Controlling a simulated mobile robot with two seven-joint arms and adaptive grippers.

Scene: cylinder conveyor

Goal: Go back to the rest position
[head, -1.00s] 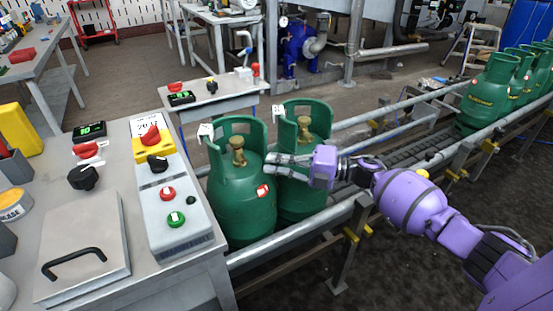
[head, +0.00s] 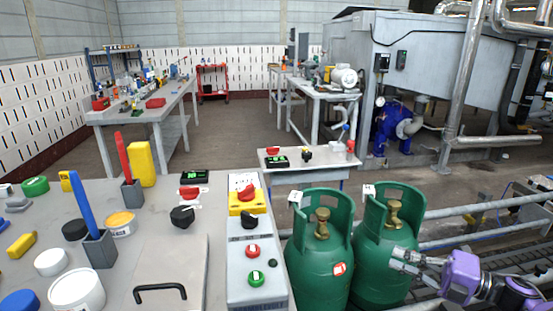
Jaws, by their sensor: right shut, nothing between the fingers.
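My right gripper (head: 416,264) comes in from the lower right on a purple wrist. Its grey fingers are shut and empty. In the picture they overlap the right side of the second green gas cylinder (head: 381,275); I cannot tell whether they touch it. Another green gas cylinder (head: 314,261) stands upright just left of it, with a brass valve and a white tag. My left gripper is not in view.
A grey control box (head: 258,252) with red and green buttons stands on the near table, left of the cylinders. A hatch with a black handle (head: 161,292), white tubs (head: 76,291) and pen holders fill the table. Conveyor rails (head: 485,210) run off to the right.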

